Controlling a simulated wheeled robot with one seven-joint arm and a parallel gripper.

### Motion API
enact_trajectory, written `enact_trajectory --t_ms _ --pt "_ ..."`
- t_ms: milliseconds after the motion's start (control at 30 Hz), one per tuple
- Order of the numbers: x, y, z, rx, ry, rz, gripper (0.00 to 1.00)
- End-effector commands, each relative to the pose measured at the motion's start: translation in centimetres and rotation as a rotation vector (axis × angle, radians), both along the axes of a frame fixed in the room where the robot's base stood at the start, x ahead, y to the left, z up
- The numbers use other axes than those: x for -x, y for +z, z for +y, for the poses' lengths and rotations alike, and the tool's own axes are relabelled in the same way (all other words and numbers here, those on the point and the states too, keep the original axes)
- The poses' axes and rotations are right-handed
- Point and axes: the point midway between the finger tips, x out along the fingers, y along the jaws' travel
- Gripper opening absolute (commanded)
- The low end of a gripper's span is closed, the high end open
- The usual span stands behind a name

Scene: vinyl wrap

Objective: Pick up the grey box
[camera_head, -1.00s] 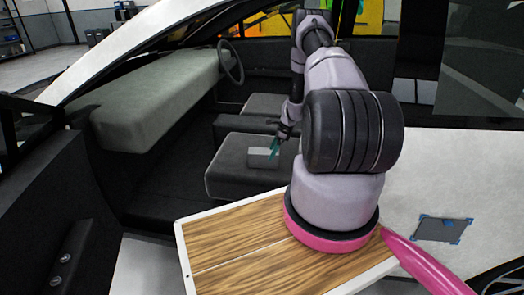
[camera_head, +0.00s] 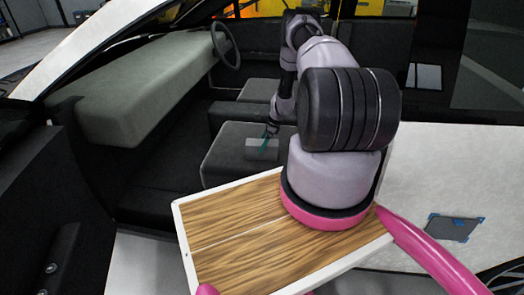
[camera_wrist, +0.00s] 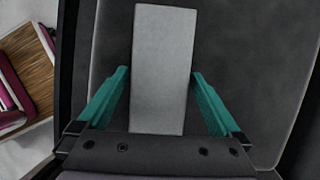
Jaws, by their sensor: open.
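The grey box (camera_head: 262,149) lies on the dark front seat (camera_head: 222,168) inside the car. In the wrist view the grey box (camera_wrist: 161,70) is a pale, long block that runs from the top edge down to my gripper's palm, which hides its near end. My gripper (camera_wrist: 160,75) is open, with one teal finger on each side of the box and a gap showing on both sides. In the head view my gripper (camera_head: 265,141) is at the box, small and partly in front of it.
The steering wheel (camera_head: 226,45) and the grey dashboard (camera_head: 150,85) are to the left of the seat. A dark centre console (camera_head: 237,118) lies behind the seat. The white car body (camera_head: 430,180) is at the right.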

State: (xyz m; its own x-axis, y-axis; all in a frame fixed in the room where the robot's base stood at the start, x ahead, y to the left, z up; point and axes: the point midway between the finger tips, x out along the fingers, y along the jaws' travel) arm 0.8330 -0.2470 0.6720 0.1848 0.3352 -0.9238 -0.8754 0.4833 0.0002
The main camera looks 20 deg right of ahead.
Motion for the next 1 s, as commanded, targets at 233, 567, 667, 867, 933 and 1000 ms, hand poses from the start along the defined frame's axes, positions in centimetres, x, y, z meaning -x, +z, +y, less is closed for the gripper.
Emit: enact_trajectory --t_ms 233,567,667,867,933,1000 --pt "-0.7 -2.9 1.3 -0.001 0.000 0.000 1.00" --pt "-0.8 -3.1 1.3 0.000 0.000 0.000 0.77" --pt "-0.8 -3.1 1.3 0.000 0.000 0.000 0.39" --pt "-0.8 -3.0 1.3 0.000 0.000 -0.001 0.00" --pt "-0.8 -3.0 1.3 0.000 0.000 -0.001 0.00" --pt "-0.8 -3.0 1.3 0.000 0.000 -0.001 0.00"
